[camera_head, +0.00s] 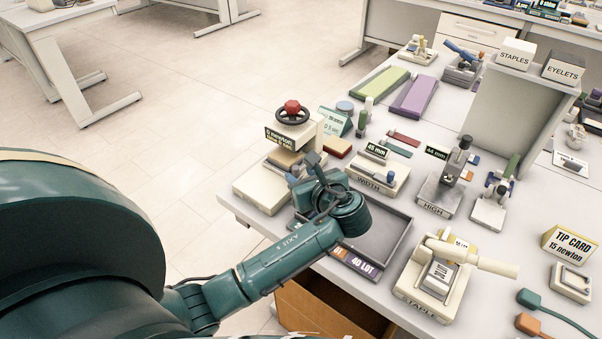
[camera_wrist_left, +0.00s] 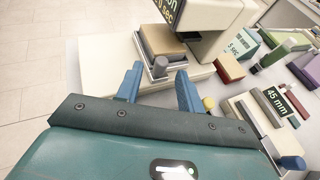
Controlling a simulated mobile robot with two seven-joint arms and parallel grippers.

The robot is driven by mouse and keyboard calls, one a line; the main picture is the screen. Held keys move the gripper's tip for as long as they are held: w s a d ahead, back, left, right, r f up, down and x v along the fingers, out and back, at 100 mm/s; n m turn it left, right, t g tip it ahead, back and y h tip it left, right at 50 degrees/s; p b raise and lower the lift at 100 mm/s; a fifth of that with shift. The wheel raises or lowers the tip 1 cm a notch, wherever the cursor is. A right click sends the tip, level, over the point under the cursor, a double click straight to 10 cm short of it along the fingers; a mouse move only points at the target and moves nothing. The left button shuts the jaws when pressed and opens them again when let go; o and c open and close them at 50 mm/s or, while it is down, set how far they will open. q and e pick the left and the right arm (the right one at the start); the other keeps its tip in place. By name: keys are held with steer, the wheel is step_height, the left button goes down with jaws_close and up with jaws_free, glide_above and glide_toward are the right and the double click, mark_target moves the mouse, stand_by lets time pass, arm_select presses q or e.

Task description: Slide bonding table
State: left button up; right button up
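The cream bonding press (camera_head: 292,130) has a red knob on a black handwheel and a sign reading newton. Its sliding table carries a tan block (camera_head: 284,157), which also shows in the left wrist view (camera_wrist_left: 164,43). A short grey upright post (camera_wrist_left: 160,67) stands at the near edge of the table, in front of the block. My left gripper (camera_head: 303,168) is at the press's near right side. In the left wrist view its blue fingers (camera_wrist_left: 158,84) are open, with the post just ahead of the gap between them; contact is not visible. My right gripper is out of view.
The width device (camera_head: 378,178) with its 45 mm sign stands close right of my left gripper. A grey tray (camera_head: 392,235) lies beside my left forearm. A red-brown block (camera_head: 337,148) and green sign stand behind. An open drawer (camera_head: 330,308) juts below the table edge.

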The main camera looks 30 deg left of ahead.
arm_select(q)
steer(key=shift+w+a+f, duration=0.2)
steer(key=shift+w+a, duration=0.1)
steer(key=shift+a, duration=0.15)
jaws_close()
stand_by(0.4)
